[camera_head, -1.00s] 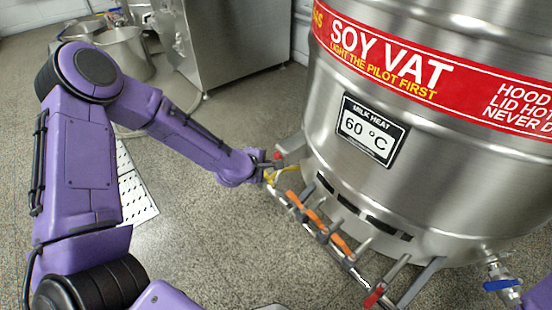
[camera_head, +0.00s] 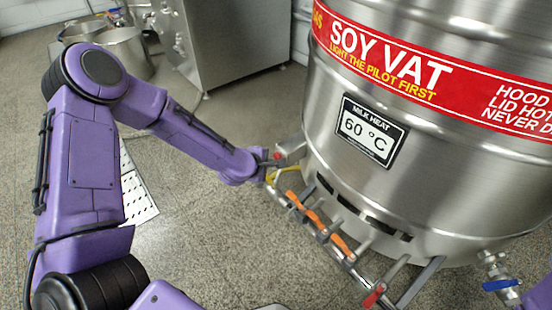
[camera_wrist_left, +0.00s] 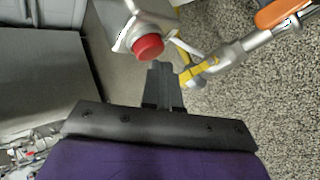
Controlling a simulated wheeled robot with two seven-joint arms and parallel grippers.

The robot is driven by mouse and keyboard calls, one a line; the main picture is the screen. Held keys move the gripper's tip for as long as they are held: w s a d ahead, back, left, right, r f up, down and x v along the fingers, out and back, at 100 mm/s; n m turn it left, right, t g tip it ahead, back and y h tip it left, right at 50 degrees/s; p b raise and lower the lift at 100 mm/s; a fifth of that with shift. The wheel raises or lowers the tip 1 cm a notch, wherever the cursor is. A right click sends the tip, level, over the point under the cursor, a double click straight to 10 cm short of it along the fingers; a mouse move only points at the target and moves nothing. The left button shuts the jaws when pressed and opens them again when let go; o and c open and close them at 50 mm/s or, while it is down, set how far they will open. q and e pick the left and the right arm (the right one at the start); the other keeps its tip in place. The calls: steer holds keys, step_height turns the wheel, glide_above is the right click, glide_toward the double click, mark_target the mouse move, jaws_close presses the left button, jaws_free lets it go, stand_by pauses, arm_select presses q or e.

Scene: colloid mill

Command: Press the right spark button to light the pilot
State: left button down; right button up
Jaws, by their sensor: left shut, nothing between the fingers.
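The steel soy vat (camera_head: 450,190) stands at the right in the head view. A red button (camera_head: 277,155) sits on a small grey metal box at the left end of the vat's burner pipe. In the left wrist view the red button (camera_wrist_left: 148,47) points toward the camera. My left gripper (camera_head: 270,162) is shut and empty, close to this button. Its fingertips (camera_wrist_left: 160,66) appear just below and beside the button; I cannot tell whether they touch. A second red part (camera_head: 375,296) is at the near end of the pipe. My right gripper is out of view.
The burner pipe (camera_head: 349,268) carries orange handles (camera_head: 314,218). A yellow pipe (camera_wrist_left: 194,73) passes close to my left fingers. A blue-handled tap (camera_head: 500,285) is at the lower right. Steel machines and pots (camera_head: 122,52) stand behind. The floor at left is open.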

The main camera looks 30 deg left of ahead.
arm_select(q)
steer(key=shift+w+d, duration=0.15)
steer(key=shift+w, duration=0.25)
stand_by(0.6)
stand_by(0.3)
steer(key=shift+s+a+p, duration=0.3)
steer(key=shift+s+p, duration=0.05)
steer(key=shift+s, duration=0.45)
steer(key=shift+s+a+p, duration=0.3)
steer(key=shift+s+a, duration=0.05)
steer(key=shift+s, duration=0.45)
steer(key=shift+s+a+p, duration=0.3)
steer(key=shift+s, duration=0.45)
steer(key=shift+s+a+p, duration=0.3)
steer(key=shift+s+a, duration=0.05)
steer(key=shift+s, duration=0.45)
